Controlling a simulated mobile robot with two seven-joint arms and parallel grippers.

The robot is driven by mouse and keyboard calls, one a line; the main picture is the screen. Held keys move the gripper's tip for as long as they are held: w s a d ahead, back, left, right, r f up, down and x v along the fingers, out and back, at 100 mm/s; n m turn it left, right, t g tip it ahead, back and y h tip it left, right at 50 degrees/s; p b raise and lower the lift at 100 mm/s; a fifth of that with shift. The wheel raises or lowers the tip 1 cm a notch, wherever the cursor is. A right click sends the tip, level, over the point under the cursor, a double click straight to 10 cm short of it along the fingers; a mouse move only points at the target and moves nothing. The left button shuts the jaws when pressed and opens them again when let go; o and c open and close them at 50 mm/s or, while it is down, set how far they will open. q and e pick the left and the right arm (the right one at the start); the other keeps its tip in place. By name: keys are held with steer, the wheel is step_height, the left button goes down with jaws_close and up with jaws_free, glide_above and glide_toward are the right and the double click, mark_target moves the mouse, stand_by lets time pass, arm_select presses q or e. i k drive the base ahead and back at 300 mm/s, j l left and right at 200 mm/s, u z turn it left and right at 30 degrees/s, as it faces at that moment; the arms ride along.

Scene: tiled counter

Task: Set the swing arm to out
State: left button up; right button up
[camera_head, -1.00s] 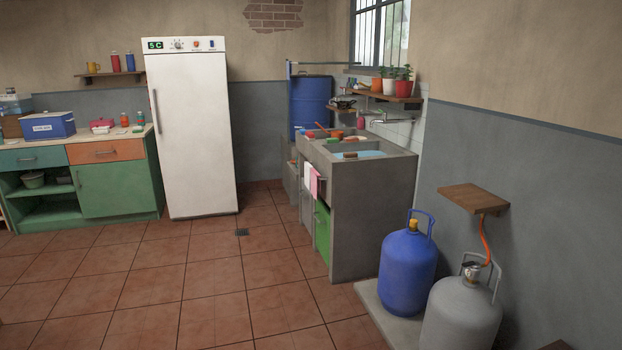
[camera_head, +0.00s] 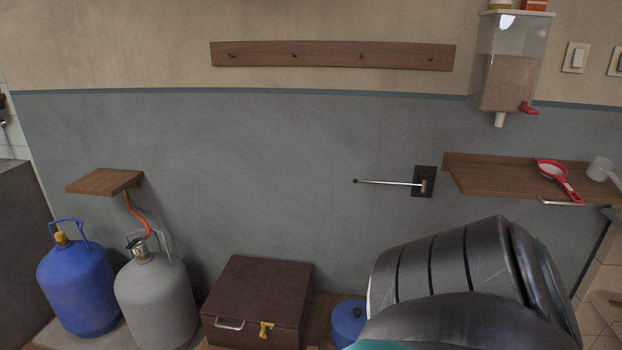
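A thin metal swing arm (camera_head: 388,183) is mounted on a small black wall plate (camera_head: 424,182) in the head view, right of centre. The rod runs left from the plate, about level, and ends in a dark tip. It appears to lie close along the grey wall, though its exact gap from the wall is hard to judge. Neither of my grippers is in view. A large dark part of my own arm fills the lower right, below the swing arm and apart from it in the picture.
A wooden shelf (camera_head: 515,178) with a red strainer (camera_head: 558,178) is just right of the plate. A dispenser (camera_head: 508,65) hangs above it. A brown chest (camera_head: 257,298), a blue cylinder (camera_head: 78,290) and a grey cylinder (camera_head: 155,300) stand below left. The wall left of the rod is bare.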

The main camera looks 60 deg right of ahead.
mark_target(424, 183)
steer(key=z, duration=2.65)
steer(key=i+j, duration=0.3)
steer(key=i, duration=0.2)
steer(key=i+j+z, duration=0.4)
steer(key=i+j, duration=0.3)
steer(key=z, duration=1.1)
steer(key=i+j, duration=0.05)
